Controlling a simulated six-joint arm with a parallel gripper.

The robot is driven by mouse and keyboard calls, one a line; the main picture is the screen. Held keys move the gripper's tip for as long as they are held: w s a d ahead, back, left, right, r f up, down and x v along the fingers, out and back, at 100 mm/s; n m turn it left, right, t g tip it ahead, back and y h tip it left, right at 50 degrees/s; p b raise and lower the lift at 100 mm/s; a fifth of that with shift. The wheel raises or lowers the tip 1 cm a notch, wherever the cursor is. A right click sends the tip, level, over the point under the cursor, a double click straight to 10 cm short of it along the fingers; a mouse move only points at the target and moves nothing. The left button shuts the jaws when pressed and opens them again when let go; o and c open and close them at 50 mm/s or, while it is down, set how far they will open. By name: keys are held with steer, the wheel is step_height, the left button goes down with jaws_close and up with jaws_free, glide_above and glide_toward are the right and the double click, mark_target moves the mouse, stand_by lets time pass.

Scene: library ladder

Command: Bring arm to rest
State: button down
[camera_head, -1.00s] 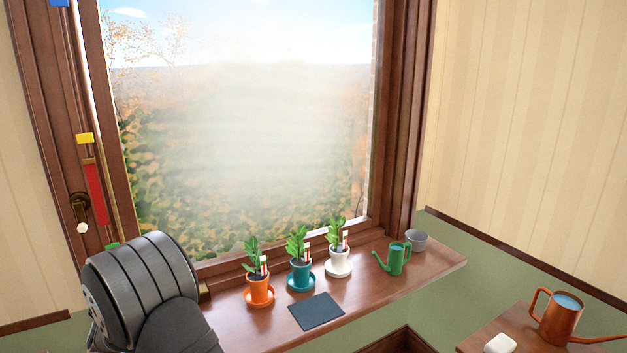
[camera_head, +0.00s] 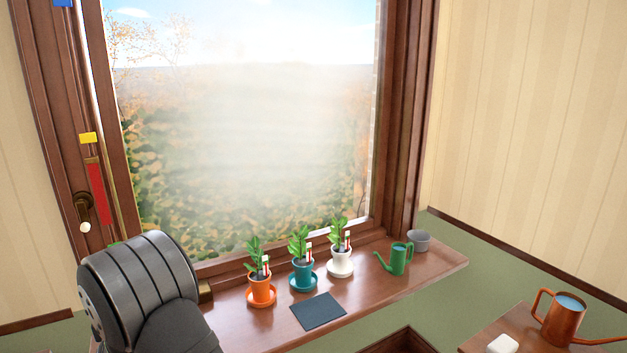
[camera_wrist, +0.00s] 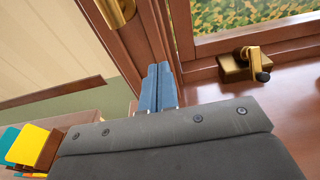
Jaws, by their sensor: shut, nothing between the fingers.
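My gripper (camera_wrist: 158,72) shows in the wrist view as two blue-grey fingers lying side by side, shut with nothing between them. They point toward the corner of the wooden window frame (camera_wrist: 205,47), above the sill. In the head view, my dark grey arm fills the lower left in front of the window's left side, and my gripper is hidden there.
Orange (camera_head: 261,290), teal (camera_head: 303,273) and white (camera_head: 341,260) plant pots stand on the sill (camera_head: 386,291) beside a dark mat (camera_head: 318,312). A green watering can (camera_head: 398,259) stands further right. A brass latch (camera_wrist: 243,66) is right of my fingers.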

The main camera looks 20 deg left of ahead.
steer(key=shift+v, duration=2.2)
